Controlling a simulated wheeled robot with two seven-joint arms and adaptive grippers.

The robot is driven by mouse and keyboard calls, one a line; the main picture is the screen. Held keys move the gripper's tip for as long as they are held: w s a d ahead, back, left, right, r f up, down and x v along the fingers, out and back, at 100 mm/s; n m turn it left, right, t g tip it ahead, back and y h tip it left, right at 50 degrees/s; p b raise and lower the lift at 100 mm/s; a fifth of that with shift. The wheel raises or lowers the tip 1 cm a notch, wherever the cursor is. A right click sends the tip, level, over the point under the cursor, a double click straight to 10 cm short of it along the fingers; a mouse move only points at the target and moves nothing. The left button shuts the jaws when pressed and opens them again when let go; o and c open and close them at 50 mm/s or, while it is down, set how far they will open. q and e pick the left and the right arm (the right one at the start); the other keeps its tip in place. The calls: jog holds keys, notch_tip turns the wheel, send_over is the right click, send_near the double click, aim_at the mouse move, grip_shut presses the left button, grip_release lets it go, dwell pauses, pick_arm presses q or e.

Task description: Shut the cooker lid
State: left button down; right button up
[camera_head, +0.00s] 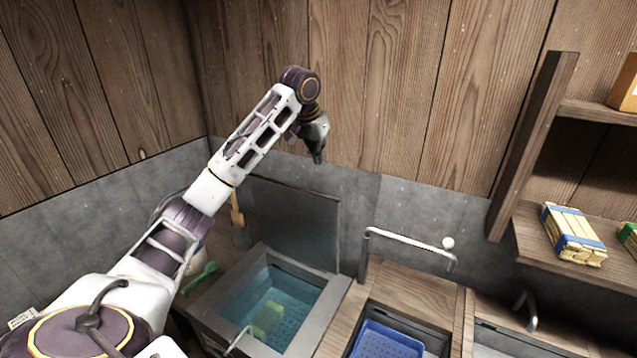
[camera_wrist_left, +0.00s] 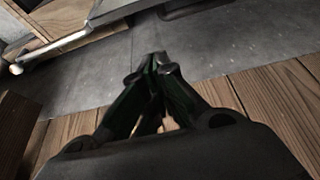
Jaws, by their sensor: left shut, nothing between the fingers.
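The cooker (camera_head: 325,305) is a grey square basin with blue-green water and a pale green block inside, low in the middle of the head view. Its dark grey lid (camera_head: 295,222) stands open, nearly upright along the cooker's back edge, in front of the grey wall. My left gripper (camera_head: 318,158) is above the lid's top edge in the head view, pointing down, apart from it. It is shut and empty. The wrist view shows its closed fingers (camera_wrist_left: 157,65) against the grey and wooden wall. My right gripper is not in view.
A metal pipe (camera_head: 405,240) with a white knob stands right of the lid. A blue basket (camera_head: 385,340) sits in a basin at the front. Shelves (camera_head: 525,235) with a bundled pack (camera_head: 573,233) are on the right. A green-handled tool (camera_head: 203,272) lies left of the cooker.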

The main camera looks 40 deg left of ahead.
pick_arm(q)
notch_tip(320, 180, down, 9)
jog(key=p, duration=0.3)
jog(key=shift+f, duration=0.2)
dwell(1.0)
jog(key=shift+f, duration=0.15)
dwell(0.5)
